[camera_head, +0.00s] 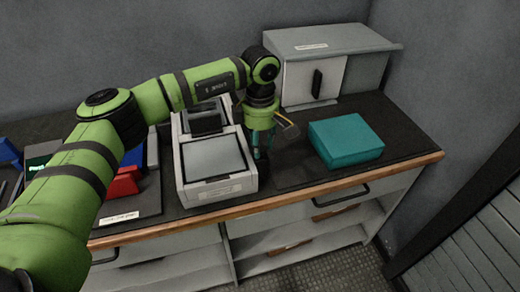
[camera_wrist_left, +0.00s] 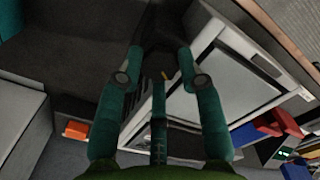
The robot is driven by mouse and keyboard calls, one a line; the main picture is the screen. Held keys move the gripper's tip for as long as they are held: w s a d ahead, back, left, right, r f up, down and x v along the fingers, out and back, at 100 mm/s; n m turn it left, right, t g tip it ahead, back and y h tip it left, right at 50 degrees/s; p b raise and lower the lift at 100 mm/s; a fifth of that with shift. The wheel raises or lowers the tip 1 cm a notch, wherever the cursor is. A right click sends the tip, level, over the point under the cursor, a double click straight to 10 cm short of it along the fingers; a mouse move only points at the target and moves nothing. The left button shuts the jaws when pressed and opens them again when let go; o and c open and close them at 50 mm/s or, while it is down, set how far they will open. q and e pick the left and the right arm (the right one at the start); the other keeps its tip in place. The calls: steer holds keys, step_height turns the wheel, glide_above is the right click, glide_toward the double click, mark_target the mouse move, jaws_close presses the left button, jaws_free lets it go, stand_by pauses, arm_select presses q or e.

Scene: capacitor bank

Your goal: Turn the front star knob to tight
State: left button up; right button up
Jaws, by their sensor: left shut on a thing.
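My left gripper (camera_head: 260,150) reaches down between the grey two-lidded unit (camera_head: 218,190) and the teal box. In the left wrist view its teal fingers (camera_wrist_left: 161,62) are closed around a dark part, which looks like the front star knob (camera_wrist_left: 163,28), beside the unit's side wall. A small yellow mark (camera_wrist_left: 166,75) shows between the fingers. The knob is hidden behind the fingers in the head view, and I cannot tell its turn position. My right gripper is in neither view.
A teal box (camera_head: 345,141) lies right of the gripper on the dark worktop (camera_head: 408,140). A grey cabinet (camera_head: 318,65) stands behind. Red (camera_head: 122,182) and blue bins are at the left. The worktop has a wooden front edge (camera_head: 290,201).

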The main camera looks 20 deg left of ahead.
arm_select(q)
steer(key=m+b, duration=0.1)
steer(key=m, duration=0.1)
steer(key=shift+f+m+b, duration=0.15)
steer(key=shift+m+b, duration=0.2)
steer(key=shift+m, duration=0.05)
steer(key=m+b, duration=0.1)
steer(key=m, duration=0.1)
steer(key=shift+m, duration=0.4)
steer(key=m+b, duration=0.1)
steer(key=m, duration=0.2)
steer(key=shift+m+b, duration=0.4)
steer(key=shift+m, duration=0.9)
steer(key=shift+r, duration=0.2)
steer(key=o, duration=1.1)
steer(key=shift+o, duration=0.2)
